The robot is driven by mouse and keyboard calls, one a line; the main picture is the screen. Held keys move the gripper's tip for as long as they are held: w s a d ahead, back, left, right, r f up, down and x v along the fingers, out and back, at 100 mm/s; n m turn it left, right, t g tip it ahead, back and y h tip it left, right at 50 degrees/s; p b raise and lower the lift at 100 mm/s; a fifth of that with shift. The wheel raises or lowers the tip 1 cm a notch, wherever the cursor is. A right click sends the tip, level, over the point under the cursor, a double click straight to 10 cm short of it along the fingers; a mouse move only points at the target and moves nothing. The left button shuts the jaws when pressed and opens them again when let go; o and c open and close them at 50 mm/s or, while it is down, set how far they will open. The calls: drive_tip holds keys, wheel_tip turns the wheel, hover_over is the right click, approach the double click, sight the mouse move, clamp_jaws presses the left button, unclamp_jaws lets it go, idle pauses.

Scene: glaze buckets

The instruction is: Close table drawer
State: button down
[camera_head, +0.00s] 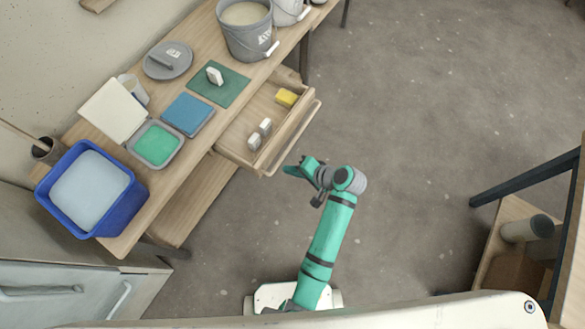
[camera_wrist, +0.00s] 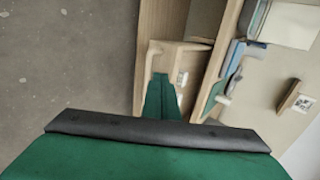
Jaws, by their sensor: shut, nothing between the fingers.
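The table drawer (camera_head: 238,135) is pulled out from the long wooden table (camera_head: 190,195) in the head view. Its front has a wooden bar handle (camera_head: 296,135). Inside lie a yellow block (camera_head: 287,98) and small grey-white blocks (camera_head: 254,141). My green gripper (camera_head: 289,170) is shut and empty, close to the drawer's near front corner; I cannot tell whether it touches. In the wrist view, my gripper's fingers (camera_wrist: 160,98) show in front of pale wooden parts, and much of the view below is covered by my own wrist.
The tabletop holds a blue tub (camera_head: 130,208), a grey bucket (camera_head: 245,40), a grey lid (camera_head: 168,60), a green mat (camera_head: 230,92) and trays (camera_head: 187,113). Another table with dark legs (camera_head: 520,178) stands at right. The grey floor (camera_head: 420,130) between is clear.

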sight(264, 162)
drive_tip(key=shift+w+a+f, duration=0.7)
drive_tip(key=shift+w+a, duration=0.1)
drive_tip(key=shift+a, duration=0.35)
drive_tip(key=shift+w+a+f, duration=0.7)
drive_tip(key=shift+w+a, duration=0.15)
drive_tip(key=shift+a, duration=0.25)
drive_tip(key=shift+w+a+f, duration=0.7)
drive_tip(key=shift+w+a, duration=0.1)
drive_tip(key=shift+a, duration=0.35)
drive_tip(key=shift+w, duration=0.1)
